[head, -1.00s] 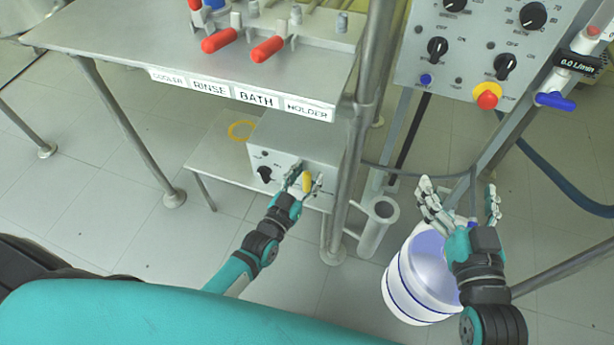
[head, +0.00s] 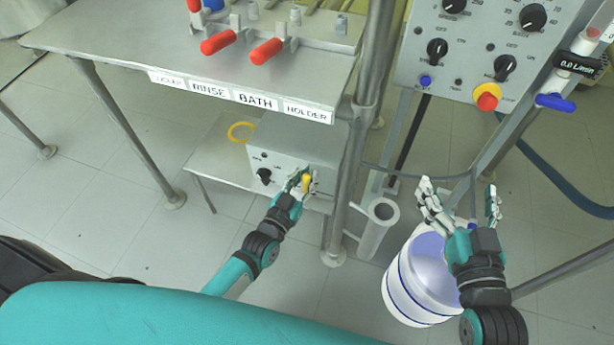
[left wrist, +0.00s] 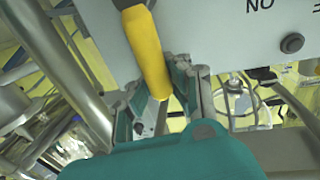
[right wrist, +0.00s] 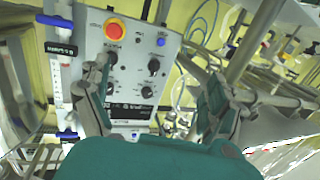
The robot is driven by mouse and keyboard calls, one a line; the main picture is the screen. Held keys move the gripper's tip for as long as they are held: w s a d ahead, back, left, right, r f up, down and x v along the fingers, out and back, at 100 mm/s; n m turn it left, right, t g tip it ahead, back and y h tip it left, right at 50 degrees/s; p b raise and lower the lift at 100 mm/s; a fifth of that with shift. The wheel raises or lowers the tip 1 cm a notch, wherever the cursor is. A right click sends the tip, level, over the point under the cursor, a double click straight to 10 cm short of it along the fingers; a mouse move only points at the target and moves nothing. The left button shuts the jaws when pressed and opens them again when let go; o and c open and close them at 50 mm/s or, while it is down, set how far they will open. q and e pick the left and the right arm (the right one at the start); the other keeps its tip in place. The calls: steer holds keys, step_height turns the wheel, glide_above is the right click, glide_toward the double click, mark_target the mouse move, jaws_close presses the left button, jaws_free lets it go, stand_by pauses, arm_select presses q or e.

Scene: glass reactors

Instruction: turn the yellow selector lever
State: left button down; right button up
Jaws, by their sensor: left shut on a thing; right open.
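The yellow selector lever (head: 306,183) is on the front of a grey box (head: 299,139) on the low shelf. In the left wrist view the lever (left wrist: 147,55) is a thick yellow bar slanting down between the fingers. My left gripper (head: 302,184) is closed around the lever at the box front; it also shows in the left wrist view (left wrist: 160,105). My right gripper (head: 461,200) is open and empty above a white-and-blue container. In the right wrist view its fingers (right wrist: 160,105) stand wide apart with nothing between them.
A black knob (head: 264,176) sits left of the lever on the same box. A metal table post (head: 342,190) and an upright tube (head: 379,225) stand just right of the box. The white-and-blue container (head: 420,280) stands on the floor below my right gripper.

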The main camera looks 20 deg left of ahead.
mark_target(333, 181)
arm_select(q)
steer(key=shift+s, duration=0.1)
